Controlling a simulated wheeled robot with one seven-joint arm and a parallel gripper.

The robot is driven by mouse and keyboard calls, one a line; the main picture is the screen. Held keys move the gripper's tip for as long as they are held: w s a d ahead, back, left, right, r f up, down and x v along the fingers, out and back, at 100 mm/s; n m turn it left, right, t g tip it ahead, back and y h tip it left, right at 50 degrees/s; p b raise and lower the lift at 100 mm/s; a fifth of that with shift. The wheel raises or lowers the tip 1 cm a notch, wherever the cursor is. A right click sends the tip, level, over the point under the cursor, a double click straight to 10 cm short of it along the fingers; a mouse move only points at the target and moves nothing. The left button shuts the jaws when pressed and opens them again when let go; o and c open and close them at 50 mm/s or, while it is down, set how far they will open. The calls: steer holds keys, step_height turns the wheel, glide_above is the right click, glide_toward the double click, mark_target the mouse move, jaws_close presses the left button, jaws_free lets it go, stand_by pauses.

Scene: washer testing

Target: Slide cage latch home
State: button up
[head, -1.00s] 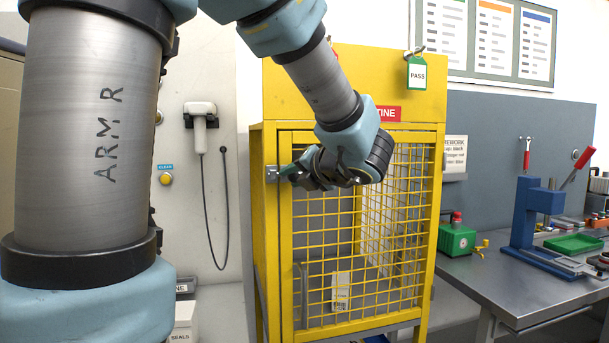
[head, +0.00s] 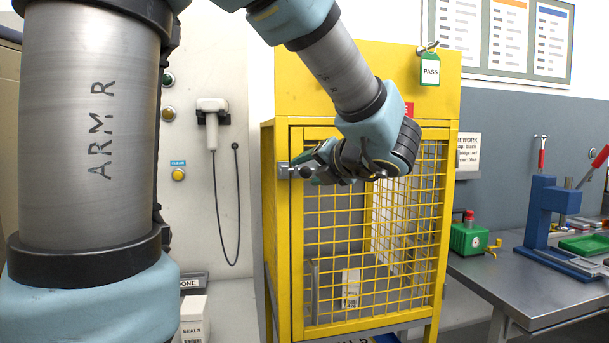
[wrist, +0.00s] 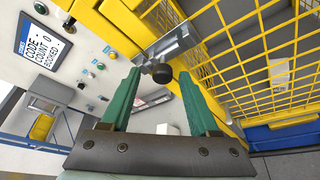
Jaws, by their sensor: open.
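The yellow mesh cage (head: 282,220) stands in the middle of the head view, its door frame closed against the left post. The latch (head: 288,171) is a metal bar with a dark round knob at the door's upper left edge. In the wrist view the bar of the latch (wrist: 172,48) crosses the yellow frame, with the knob (wrist: 161,73) below it. My gripper (wrist: 160,79) is open, and its green fingers show on either side of the knob with gaps. I cannot tell how deep the knob sits between them. In the head view my gripper (head: 316,170) is just right of the latch.
A workbench (head: 500,285) with a blue press (head: 545,225) and a green box (head: 467,237) stands at the right. A wall panel with a corded handset (head: 212,112) is left of the cage. A green PASS tag (head: 430,70) hangs at the cage's top.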

steer(key=b+v, duration=0.1)
steer(key=v, duration=0.7)
steer(key=shift+s, duration=0.1)
steer(key=s+a+f+m+g+h, duration=0.1)
steer(key=a+f+m+g, duration=0.3)
steer(key=f+m, duration=0.6)
steer(key=s+a+f+m+g+h, duration=0.1)
steer(key=a+f+m+g+h, duration=0.2)
steer(key=a+f+m, duration=0.4)
steer(key=s+a+f+m+g+h, duration=0.2)
steer(key=a+f+m+g, duration=0.3)
steer(key=f+m, duration=0.8)
steer(key=shift+a+m, duration=0.5)
steer(key=shift+m, duration=0.6)
